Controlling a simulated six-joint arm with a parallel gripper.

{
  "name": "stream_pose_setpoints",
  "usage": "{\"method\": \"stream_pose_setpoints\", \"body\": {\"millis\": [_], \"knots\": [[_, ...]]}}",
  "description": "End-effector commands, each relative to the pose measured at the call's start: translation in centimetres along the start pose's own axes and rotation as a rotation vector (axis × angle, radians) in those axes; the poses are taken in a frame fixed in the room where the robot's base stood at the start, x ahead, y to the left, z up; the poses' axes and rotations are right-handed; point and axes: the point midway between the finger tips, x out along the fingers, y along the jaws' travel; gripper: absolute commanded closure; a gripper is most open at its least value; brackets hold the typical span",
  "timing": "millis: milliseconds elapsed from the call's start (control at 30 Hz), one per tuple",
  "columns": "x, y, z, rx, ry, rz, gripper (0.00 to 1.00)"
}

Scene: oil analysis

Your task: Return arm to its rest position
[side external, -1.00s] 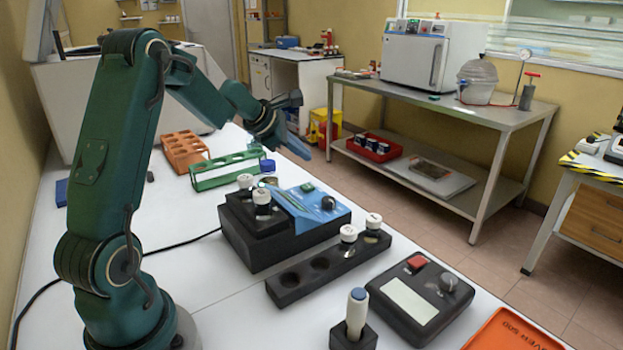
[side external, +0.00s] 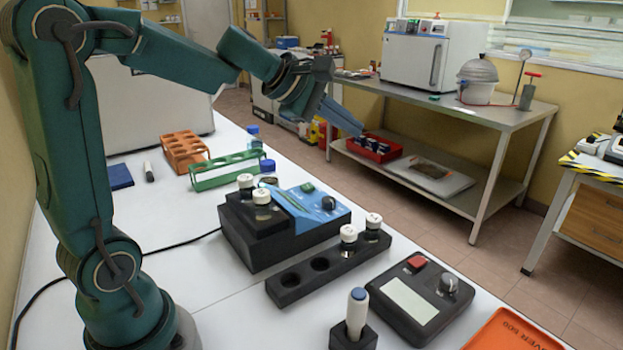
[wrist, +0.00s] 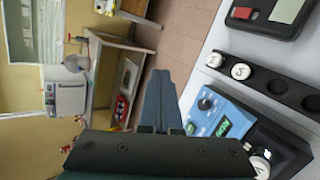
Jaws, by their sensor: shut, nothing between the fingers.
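My gripper (side external: 340,117) is in the air above the back right part of the white bench, its fingers pointing right and a little down in the side view. Its fingers are together and hold nothing. In the wrist view the closed gripper (wrist: 161,85) points up the picture, with the blue and black device to its right. My arm is raised, with its upper link nearly upright at the left of the side view.
On the bench (side external: 190,275) stand a blue-black device (side external: 285,235), a black vial rack (side external: 325,268), a control box (side external: 415,300), green (side external: 225,172) and orange racks (side external: 183,152), and a blue-topped handle (side external: 356,315). The air around my gripper is clear.

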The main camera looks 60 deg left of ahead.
Motion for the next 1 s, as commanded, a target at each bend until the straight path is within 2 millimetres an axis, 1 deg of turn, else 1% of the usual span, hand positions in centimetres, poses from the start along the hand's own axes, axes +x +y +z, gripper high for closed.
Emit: {"method": "stream_pose_setpoints", "body": {"millis": [33,67,100,167,200,267,300,367,400,433,500,600,700,733,1000], "knots": [[-1.4,-0.8,2.8,0.131,-0.038,-0.008,1.0],[-2.2,-1.4,4.1,0.21,-0.058,-0.017,1.0],[-3.2,-2.5,5.7,0.32,-0.081,-0.031,1.0],[-4.8,-4.5,7.8,0.487,-0.113,-0.054,1.0],[-5.8,-6.0,8.8,0.602,-0.132,-0.071,1.0],[-7.3,-8.4,9.9,0.778,-0.154,-0.099,1.0],[-8.2,-10.1,10.3,0.898,-0.166,-0.119,1.0],[-9.5,-12.7,10.4,1.078,-0.178,-0.157,1.0],[-10.2,-14.3,10.1,1.195,-0.181,-0.186,1.0],[-10.6,-15.6,9.7,1.28,-0.181,-0.211,1.0],[-11.4,-18.0,8.3,1.452,-0.177,-0.278,1.0],[-11.9,-20.4,6.2,1.613,-0.173,-0.382,1.0],[-12.1,-21.7,4.7,1.701,-0.185,-0.468,1.0],[-12.2,-21.9,4.4,1.72,-0.188,-0.482,1.0],[-12.2,-21.8,4.4,1.737,-0.195,-0.484,1.0]]}}
